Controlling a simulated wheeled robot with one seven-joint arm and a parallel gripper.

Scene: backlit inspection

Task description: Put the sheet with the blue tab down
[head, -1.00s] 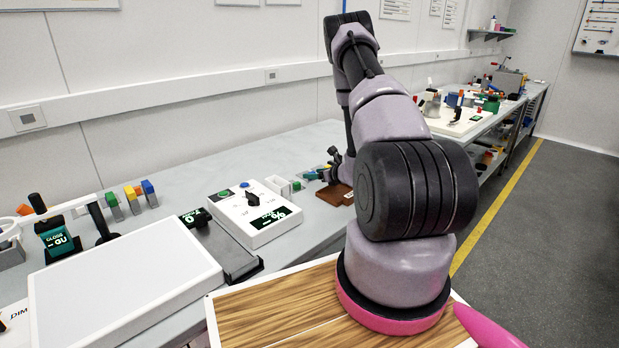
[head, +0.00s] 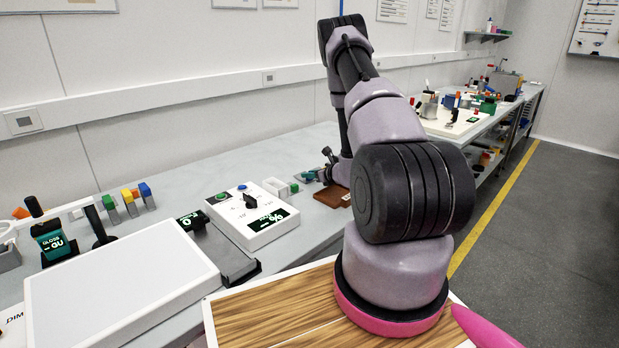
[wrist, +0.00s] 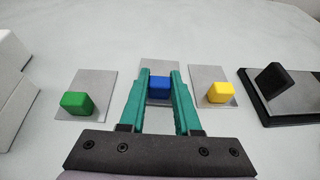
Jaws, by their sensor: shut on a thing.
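In the wrist view, my gripper (wrist: 158,88) has its two teal fingers on either side of the blue tab (wrist: 159,83) and is shut on it. The tab stands on a thin grey metal sheet (wrist: 157,66), partly hidden by the fingers. This sheet is between a sheet with a green tab (wrist: 77,103) on the left and one with a yellow tab (wrist: 220,92) on the right. I cannot tell whether the held sheet touches the pale surface.
A dark plate with a black block (wrist: 271,76) lies at the right of the wrist view, a white box (wrist: 10,85) at the left. In the head view, a white control box (head: 252,215) and a white panel (head: 115,285) occupy the bench. Bare surface shows beyond the sheets.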

